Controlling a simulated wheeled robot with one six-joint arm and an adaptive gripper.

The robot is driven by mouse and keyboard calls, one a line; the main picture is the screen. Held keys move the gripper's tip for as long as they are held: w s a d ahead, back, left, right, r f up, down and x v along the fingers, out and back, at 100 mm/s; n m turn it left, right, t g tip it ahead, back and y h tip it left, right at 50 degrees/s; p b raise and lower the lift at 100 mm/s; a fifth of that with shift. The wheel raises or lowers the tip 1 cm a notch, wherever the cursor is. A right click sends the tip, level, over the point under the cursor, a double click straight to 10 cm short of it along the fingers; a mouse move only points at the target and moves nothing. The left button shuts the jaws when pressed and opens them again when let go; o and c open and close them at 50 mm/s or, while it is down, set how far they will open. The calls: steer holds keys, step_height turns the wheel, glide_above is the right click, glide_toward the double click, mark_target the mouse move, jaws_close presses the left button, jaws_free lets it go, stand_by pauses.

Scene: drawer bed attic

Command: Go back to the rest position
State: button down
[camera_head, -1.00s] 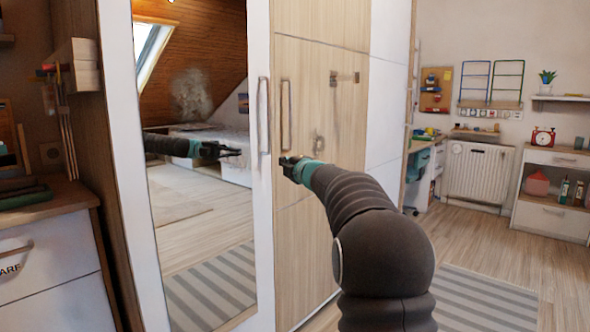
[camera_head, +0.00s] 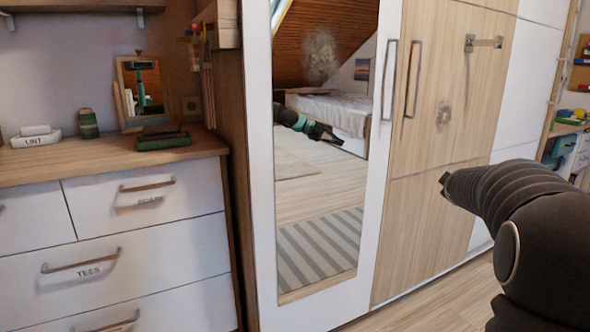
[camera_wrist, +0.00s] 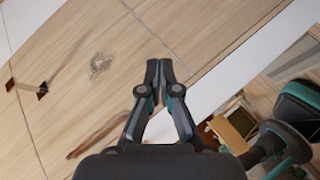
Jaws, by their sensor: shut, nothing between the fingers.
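My gripper is mostly hidden behind my arm in the head view, where only a dark tip shows in front of the wooden wardrobe door (camera_head: 450,110). In the wrist view my gripper (camera_wrist: 162,70) is shut, its two dark fingers together with nothing between them. The wardrobe door (camera_wrist: 190,25) fills most of the wrist view behind the fingers. My arm stretches in from the right side of the head view, and its reflection shows in the mirror (camera_head: 315,175). Whether the fingers touch the door cannot be told, but no contact shows.
A dresser (camera_head: 100,230) with labelled drawers stands at the left, with a small framed mirror (camera_head: 140,92) and a dark green box (camera_head: 162,140) on top. Wardrobe handles (camera_head: 414,78) stick out near my arm. A strip of wooden floor (camera_head: 440,300) is clear in front of the wardrobe.

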steer(key=s+a+f+m+g+y, duration=0.2)
steer(key=s+a, duration=0.7)
steer(key=s, duration=0.5)
steer(key=s+a+f+m+g+y, duration=0.1)
steer(key=s+a+f+m+g, duration=0.1)
steer(key=s+a+f, duration=0.3)
steer(key=s+a+f+m+g+y, duration=0.2)
steer(key=s+a, duration=1.1)
steer(key=s, duration=1)
steer(key=shift+f+m+g+y, duration=0.3)
steer(key=shift+f+m, duration=0.1)
steer(key=shift+f, duration=0.35)
steer(key=shift+s+a, duration=0.1)
steer(key=shift+a, duration=0.15)
